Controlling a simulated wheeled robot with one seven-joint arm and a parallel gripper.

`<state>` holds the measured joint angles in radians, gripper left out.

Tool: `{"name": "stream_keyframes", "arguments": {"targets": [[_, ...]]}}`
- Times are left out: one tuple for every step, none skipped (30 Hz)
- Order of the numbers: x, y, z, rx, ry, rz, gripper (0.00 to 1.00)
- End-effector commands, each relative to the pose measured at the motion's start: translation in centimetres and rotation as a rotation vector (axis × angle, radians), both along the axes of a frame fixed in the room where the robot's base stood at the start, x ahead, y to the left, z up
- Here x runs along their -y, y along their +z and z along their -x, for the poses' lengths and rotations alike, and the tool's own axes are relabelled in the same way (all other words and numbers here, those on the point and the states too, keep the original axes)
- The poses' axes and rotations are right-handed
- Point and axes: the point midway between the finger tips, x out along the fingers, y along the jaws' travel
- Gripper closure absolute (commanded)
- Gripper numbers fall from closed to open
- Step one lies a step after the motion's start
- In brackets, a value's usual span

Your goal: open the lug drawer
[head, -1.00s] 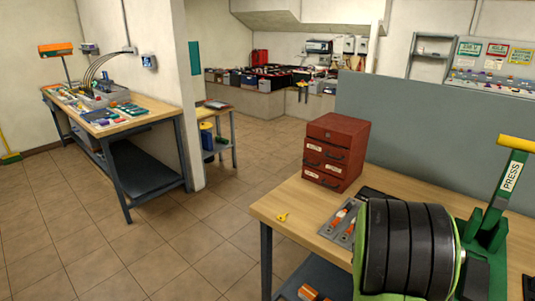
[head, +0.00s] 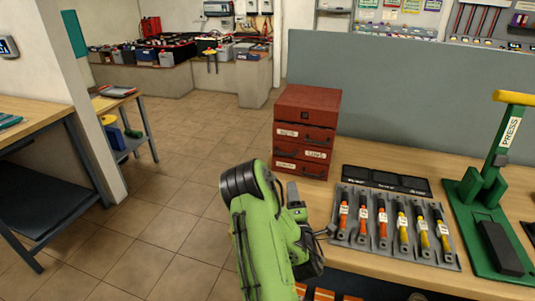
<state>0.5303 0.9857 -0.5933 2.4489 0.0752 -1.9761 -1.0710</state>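A red drawer cabinet (head: 306,130) stands on the wooden bench, near its far left corner. Its three stacked drawers have dark handles and small white labels. The middle drawer (head: 304,152) has its label at the right, which seems to read LUGS; the lettering is very small. All drawers look shut. My green and black arm reaches up from the bottom of the picture. My gripper (head: 302,212) is in front of the cabinet and apart from it, by the bench's left edge. The wrist partly hides it, so its opening cannot be made out, and I see nothing held.
A grey tray (head: 454,263) of orange and yellow handled tools lies right of my gripper. Behind it is a dark three-part panel (head: 386,180). A green press (head: 470,195) stands further right. A grey partition (head: 420,95) backs the bench. The floor to the left is clear.

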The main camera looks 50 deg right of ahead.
Motion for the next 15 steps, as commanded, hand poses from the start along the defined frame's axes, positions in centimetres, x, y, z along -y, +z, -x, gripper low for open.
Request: {"name": "stream_keyframes", "arguments": {"targets": [[0.3,0.2,-0.3,0.001,0.001,0.002,0.64],[0.6,0.3,-0.6,0.002,0.002,0.004,0.64],[1.1,0.5,-1.2,0.003,0.002,0.004,0.64],[1.5,0.7,-1.7,0.003,0.003,0.004,0.64],[2.0,0.8,-2.2,0.004,0.004,0.004,0.64],[2.7,1.0,-2.9,0.004,0.004,0.004,0.64],[3.2,1.1,-3.5,0.005,0.004,0.003,0.64],[3.7,1.3,-4.0,0.005,0.004,0.003,0.64],[4.4,1.4,-4.7,0.005,0.003,0.002,0.64],[5.0,1.5,-5.3,0.005,0.003,0.002,0.64],[5.5,1.6,-5.9,0.004,0.004,0.002,0.64],[6.2,1.7,-6.5,0.003,0.002,0.002,0.64],[6.7,1.8,-7.1,0.002,0.002,0.002,0.64],[7.2,2.0,-7.6,0.003,0.002,0.002,0.64],[7.9,2.1,-8.3,0.004,0.002,0.001,0.64]]}}
